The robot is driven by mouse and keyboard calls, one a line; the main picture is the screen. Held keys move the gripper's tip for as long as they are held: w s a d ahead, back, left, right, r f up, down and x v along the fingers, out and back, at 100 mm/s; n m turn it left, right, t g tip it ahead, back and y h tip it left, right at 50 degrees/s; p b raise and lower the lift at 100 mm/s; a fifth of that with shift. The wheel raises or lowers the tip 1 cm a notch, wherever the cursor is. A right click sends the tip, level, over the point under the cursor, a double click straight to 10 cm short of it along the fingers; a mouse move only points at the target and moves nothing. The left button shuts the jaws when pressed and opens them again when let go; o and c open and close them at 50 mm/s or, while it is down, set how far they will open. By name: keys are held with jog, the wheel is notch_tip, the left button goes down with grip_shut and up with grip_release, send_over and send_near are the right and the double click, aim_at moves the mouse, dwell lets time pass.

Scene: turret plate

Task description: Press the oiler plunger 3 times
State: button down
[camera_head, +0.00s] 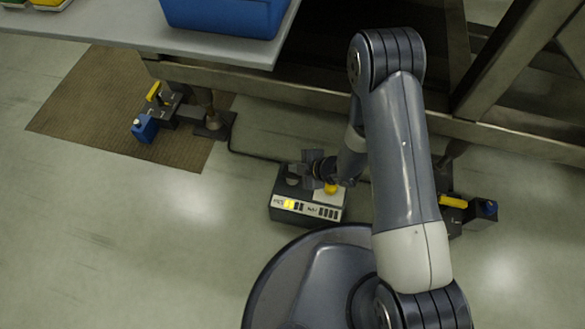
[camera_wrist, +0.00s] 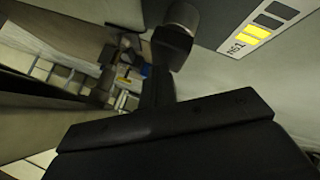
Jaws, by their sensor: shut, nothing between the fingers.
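The oiler unit (camera_head: 308,212) is a dark box on the floor with a pale labelled front strip and a yellow piece on top. A rounded grey knob (camera_head: 292,180), which looks like the plunger, is at its upper left. My gripper (camera_head: 306,170) is shut and empty, low over the box beside the knob. In the wrist view, a grey cylindrical end (camera_wrist: 183,16) shows close to the dark finger part (camera_wrist: 172,46); I cannot tell whether they touch.
A brown mat (camera_head: 85,110) lies at left with a dark fixture and a blue container (camera_head: 145,128). A similar fixture with a yellow bar (camera_head: 453,202) is right of my arm. A grey bench (camera_head: 120,30) carries a blue bin (camera_head: 225,15). Floor at lower left is clear.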

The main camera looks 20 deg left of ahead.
jog(key=shift+f, duration=0.35)
jog(key=shift+r, duration=0.1)
dwell(0.3)
jog(key=shift+r+p, duration=0.95)
jog(key=shift+r, duration=0.5)
notch_tip(320, 180, up, 5)
jog(key=p, duration=0.3)
dwell(2.1)
